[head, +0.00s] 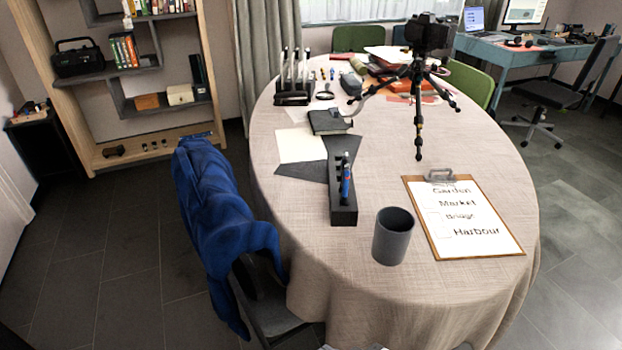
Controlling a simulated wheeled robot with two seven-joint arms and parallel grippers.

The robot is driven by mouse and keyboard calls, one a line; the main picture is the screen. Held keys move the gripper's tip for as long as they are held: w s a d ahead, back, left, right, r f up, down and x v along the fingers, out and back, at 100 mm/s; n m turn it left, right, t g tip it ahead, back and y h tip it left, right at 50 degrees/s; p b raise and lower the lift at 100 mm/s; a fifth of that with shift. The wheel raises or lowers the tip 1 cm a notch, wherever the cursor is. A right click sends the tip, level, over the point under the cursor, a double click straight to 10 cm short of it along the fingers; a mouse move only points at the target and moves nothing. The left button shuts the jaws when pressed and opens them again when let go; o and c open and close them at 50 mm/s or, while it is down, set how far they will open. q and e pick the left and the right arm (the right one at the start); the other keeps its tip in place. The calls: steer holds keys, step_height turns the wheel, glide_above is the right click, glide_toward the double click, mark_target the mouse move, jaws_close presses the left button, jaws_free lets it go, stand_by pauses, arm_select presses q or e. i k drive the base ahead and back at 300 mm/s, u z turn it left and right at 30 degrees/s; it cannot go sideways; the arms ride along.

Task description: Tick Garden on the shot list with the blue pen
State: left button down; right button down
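The shot list is a white sheet on a brown clipboard (463,252) at the right front of the oval table. It reads Garden, Market, Bridge and Harbour from top to bottom, with Garden nearest the metal clip (440,176). Faint boxes show left of the lower words; any box beside Garden is too small to make out. Neither of my grippers is in the head view.
A grey cup (393,236) stands between pen holder and clipboard, near the front edge. A black tripod with camera (418,95) stands behind the clipboard. A dark box (329,122) and papers (301,146) lie behind the holder. A blue jacket (222,215) hangs on a chair at left.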

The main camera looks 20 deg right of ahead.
mark_target(345, 177)
steer(key=u, duration=0.05)
steer(key=i, duration=0.15)
steer(key=z, duration=1)
